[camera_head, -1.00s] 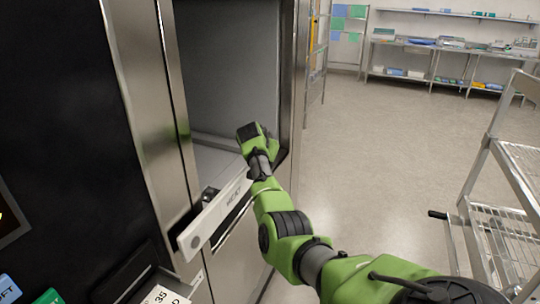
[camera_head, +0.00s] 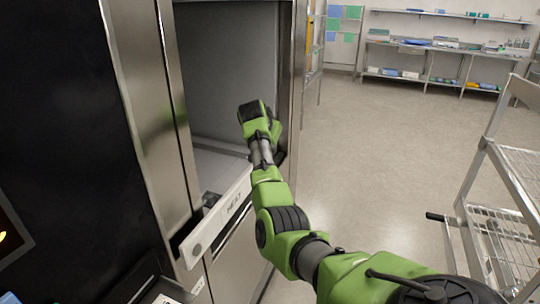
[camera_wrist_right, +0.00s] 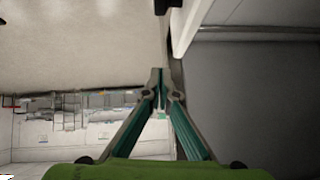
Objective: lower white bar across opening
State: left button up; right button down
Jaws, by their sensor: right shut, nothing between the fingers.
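The white bar (camera_head: 215,222) runs at a slant across the lower front of the washer opening (camera_head: 228,75). It has dark lettering, and its far right end is hidden behind my green right arm. My right arm reaches in from the lower right, past the bar, and its dark end is at the opening's right side. The fingers cannot be made out in the head view. In the right wrist view, my right gripper (camera_wrist_right: 160,76) has its fingertips together with nothing between them. A pale edge of unclear identity shows above right of the fingertips. My left gripper is not in view.
Steel washer panels (camera_head: 150,120) and a dark panel stand at left. A wire-shelf cart (camera_head: 500,225) stands close at right. Open floor (camera_head: 380,150) lies between the washer and the cart. Steel shelving (camera_head: 440,60) with supplies lines the back wall.

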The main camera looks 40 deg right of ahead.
jog(key=r, duration=0.3)
jog(key=s+a+r+b, duration=0.1)
jog(key=shift+s+r, duration=0.1)
jog(key=shift+r, duration=0.3)
